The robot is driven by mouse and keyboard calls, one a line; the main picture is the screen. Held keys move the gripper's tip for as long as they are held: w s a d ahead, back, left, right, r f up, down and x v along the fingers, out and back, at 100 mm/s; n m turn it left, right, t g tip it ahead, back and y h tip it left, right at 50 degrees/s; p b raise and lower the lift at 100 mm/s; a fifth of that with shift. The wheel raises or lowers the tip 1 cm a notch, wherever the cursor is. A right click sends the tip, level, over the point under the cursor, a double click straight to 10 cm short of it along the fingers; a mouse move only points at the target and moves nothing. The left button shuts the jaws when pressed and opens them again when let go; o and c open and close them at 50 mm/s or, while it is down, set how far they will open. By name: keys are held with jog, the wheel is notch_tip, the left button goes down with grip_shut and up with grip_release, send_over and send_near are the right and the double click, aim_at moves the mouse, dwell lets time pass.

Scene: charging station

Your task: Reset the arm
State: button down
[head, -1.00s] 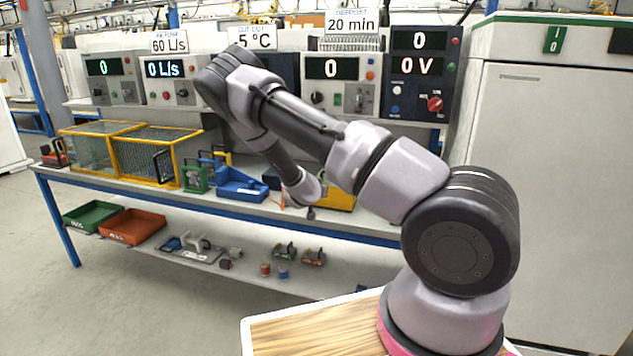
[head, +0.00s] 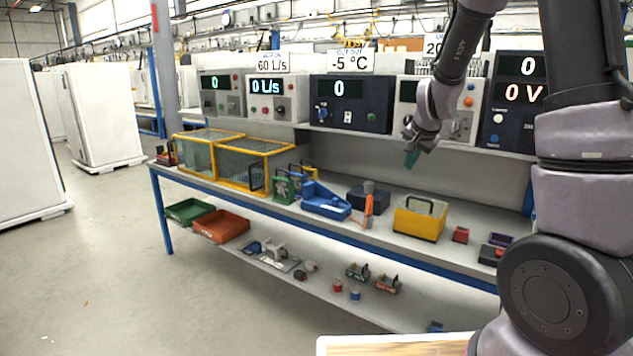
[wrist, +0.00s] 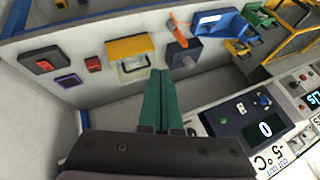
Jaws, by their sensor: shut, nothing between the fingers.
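My gripper (head: 411,157) is raised above the bench, in front of the instrument panels in the head view. Its green fingers (wrist: 160,100) show in the wrist view, closed together with nothing between them. My arm is folded upright at the right of the head view, with the forearm hanging down to the gripper. The fingertips are apart from the yellow box (head: 420,220) below, which also shows past the fingertips in the wrist view (wrist: 130,47).
The bench (head: 385,238) holds yellow-framed cages (head: 255,165), a blue tray (head: 325,203), an orange-handled tool (head: 369,205) and small red and purple blocks. Panels with displays (head: 350,103) stand behind. Green and orange bins (head: 222,226) sit on the lower shelf.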

jog(key=s+a+r+n+y, duration=0.1)
jog(key=s+r+n+y, duration=0.15)
jog(key=s+r, duration=1.2)
jog(key=s+r+n, duration=0.2)
jog(key=s, duration=1.3)
jog(key=shift+a, duration=0.2)
jog(key=shift+w+d+h, duration=0.1)
jog(key=shift+h, duration=0.15)
